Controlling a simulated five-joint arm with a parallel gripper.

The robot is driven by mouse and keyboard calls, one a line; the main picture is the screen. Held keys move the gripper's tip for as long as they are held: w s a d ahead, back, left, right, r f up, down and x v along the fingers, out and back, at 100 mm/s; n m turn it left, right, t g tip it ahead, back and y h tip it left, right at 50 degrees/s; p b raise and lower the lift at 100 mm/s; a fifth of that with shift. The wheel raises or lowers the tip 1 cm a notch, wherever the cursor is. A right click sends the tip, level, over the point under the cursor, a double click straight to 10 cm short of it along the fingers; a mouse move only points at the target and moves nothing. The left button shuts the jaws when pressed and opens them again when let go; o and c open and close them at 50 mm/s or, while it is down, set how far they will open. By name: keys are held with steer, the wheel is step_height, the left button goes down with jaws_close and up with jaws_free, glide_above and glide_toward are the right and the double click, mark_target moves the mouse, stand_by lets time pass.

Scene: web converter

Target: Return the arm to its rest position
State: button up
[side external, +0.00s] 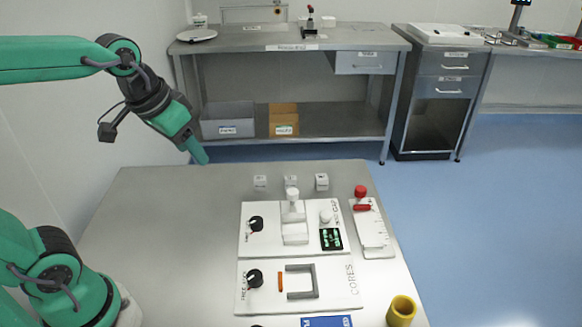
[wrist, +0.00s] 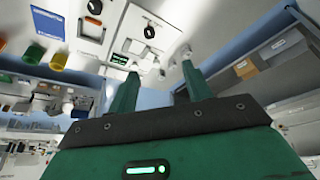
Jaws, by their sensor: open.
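My arm is green with dark joints and reaches in from the left in the side external view. My gripper (side external: 200,155) is raised above the back left part of the grey table (side external: 150,220), apart from everything on it. In the wrist view its two green fingers (wrist: 160,85) stand apart with nothing between them, so it is open and empty. My base stands at the lower left of the side external view.
Two white panels with black knobs, the upper (side external: 265,250) and the lower (side external: 330,298), lie on the table. Several white cubes (side external: 290,181) stand behind them. A red-handled white board (side external: 375,235) and a yellow cup (side external: 401,311) are at right. The table's left part is clear.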

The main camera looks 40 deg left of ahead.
steer(key=shift+t, duration=0.5)
steer(key=shift+s+a+f, duration=0.1)
steer(key=shift+s+f, duration=0.15)
steer(key=shift+s, duration=0.7)
steer(key=shift+s+a+f, duration=0.1)
steer(key=shift+s+f, duration=0.2)
steer(key=shift+s, duration=0.6)
steer(key=shift+s+a+f, duration=0.1)
steer(key=shift+s+f, duration=0.15)
steer(key=shift+s, duration=0.7)
